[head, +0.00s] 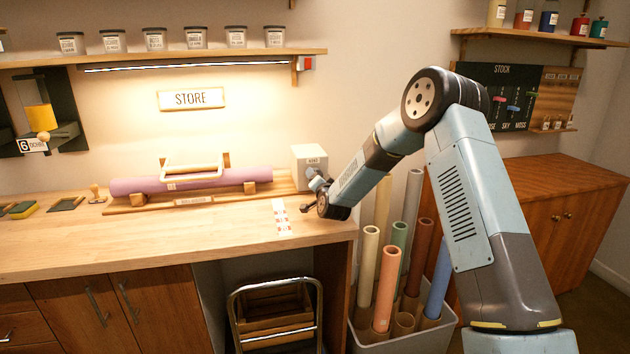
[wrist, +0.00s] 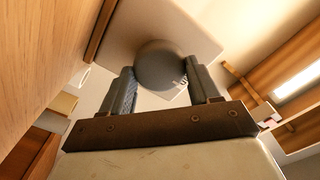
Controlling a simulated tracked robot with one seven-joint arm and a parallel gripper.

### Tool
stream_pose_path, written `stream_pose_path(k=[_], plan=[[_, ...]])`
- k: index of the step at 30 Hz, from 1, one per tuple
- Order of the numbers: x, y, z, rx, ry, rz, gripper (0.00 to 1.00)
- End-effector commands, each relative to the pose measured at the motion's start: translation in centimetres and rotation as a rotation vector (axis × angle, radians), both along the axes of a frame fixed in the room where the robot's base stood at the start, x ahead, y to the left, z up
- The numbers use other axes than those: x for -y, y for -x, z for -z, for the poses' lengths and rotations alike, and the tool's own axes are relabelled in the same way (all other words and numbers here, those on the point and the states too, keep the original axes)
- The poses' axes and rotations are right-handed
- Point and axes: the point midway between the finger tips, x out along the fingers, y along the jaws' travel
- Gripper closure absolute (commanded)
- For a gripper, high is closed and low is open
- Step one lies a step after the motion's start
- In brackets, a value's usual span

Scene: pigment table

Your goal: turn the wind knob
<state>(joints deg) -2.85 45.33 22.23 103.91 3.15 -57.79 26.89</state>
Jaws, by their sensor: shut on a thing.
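A pale box (head: 309,161) with a small label stands at the right end of the wooden bench (head: 110,240). In the wrist view the round dark grey knob (wrist: 162,64) stands out from the box's pale face (wrist: 130,25). My gripper (wrist: 163,80) has one finger on each side of the knob and is shut on it. In the head view my gripper (head: 318,184) reaches the box's front from the right, and the knob is hidden behind it. The knob's turn angle cannot be told.
A purple roll (head: 215,181) lies on a wooden cradle left of the box. A strip with red marks (head: 282,217) lies on the bench near its right end. A grey bin (head: 425,338) of coloured tubes stands below my arm. A shelf (head: 200,57) hangs above.

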Motion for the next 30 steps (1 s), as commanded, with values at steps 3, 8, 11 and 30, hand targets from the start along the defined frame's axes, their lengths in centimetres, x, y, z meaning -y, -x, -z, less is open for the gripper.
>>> stream_pose_path(k=[3, 8, 11, 30], plan=[[-0.1, 0.2, 0.5, -0.008, 0.004, -0.003, 0.69], [-0.1, 0.1, 0.5, -0.008, 0.004, -0.003, 0.69], [-0.1, 0.1, 0.4, -0.008, 0.004, -0.003, 0.36], [0.4, 1.0, 0.0, -0.002, 0.002, 0.001, 0.13]])
